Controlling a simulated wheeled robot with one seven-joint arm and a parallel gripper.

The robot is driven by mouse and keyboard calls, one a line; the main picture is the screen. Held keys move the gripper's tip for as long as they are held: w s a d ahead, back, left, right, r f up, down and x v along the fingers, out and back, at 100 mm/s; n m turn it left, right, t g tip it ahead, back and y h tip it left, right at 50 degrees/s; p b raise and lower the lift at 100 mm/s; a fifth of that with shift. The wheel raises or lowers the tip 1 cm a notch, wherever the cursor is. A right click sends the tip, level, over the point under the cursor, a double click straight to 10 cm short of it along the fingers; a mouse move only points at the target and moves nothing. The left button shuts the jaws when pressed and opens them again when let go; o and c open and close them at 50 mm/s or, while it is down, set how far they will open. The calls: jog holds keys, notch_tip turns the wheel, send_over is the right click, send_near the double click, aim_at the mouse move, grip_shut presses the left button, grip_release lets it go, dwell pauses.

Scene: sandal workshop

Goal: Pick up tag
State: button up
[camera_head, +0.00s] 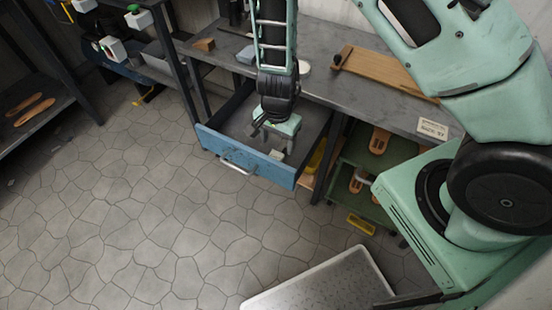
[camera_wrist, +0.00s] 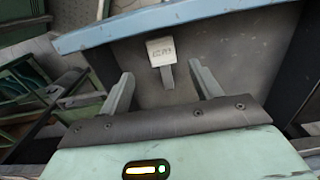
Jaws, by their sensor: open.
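In the head view the tag (camera_head: 276,155) is a small pale patch near the drawer's front right. My gripper (camera_head: 268,132) hangs over the drawer, pointing down. The blue-fronted drawer (camera_head: 222,148) is pulled out under the workbench.
The workbench top (camera_head: 325,88) is above and behind the drawer, with a wooden board (camera_head: 385,72) on it. A green shelf unit (camera_head: 365,158) with sandals stands right of the drawer. A white-topped surface (camera_head: 325,285) is in front. The stone floor at left is clear.

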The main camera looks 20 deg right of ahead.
aim_at(276, 156)
jog(key=shift+w+f+b, duration=0.15)
jog(key=shift+f+b, duration=0.35)
jog(key=shift+f, duration=2.65)
jog(key=shift+a, duration=0.1)
jog(key=c, duration=1.1)
